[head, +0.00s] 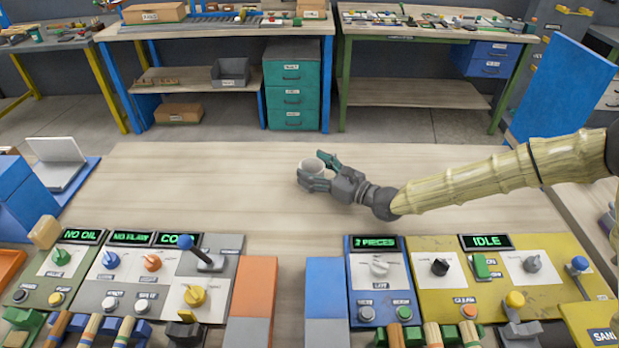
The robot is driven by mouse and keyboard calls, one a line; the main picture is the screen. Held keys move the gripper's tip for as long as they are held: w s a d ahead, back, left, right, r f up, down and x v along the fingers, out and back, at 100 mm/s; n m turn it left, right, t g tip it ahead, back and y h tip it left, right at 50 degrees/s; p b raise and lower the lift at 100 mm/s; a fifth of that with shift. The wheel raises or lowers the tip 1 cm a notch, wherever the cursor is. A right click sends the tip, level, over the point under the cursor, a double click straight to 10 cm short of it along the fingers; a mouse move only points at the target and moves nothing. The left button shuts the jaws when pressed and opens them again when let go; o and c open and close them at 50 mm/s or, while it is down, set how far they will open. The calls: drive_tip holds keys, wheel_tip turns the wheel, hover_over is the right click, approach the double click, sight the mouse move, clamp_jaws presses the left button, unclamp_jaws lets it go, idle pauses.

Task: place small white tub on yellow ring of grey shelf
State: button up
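The small white tub (312,165) is above or on the wooden bench (200,190), near its middle. My gripper (318,172) reaches in from the right with its dark green-tipped fingers on either side of the tub. The fingers appear closed on it, one at the near side and one at the far right side. They hide part of the tub's wall. I cannot tell whether the tub's base touches the bench. No grey shelf with a yellow ring can be made out in this view.
Control panels with knobs and levers (150,265) line the bench's near side. A laptop (57,160) stands at the left and a blue upright panel (562,85) at the right. The bench top left of the tub is clear. Two workbenches stand behind.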

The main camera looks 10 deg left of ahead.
drive_tip(key=c, duration=0.5)
drive_tip(key=shift+c, duration=0.6)
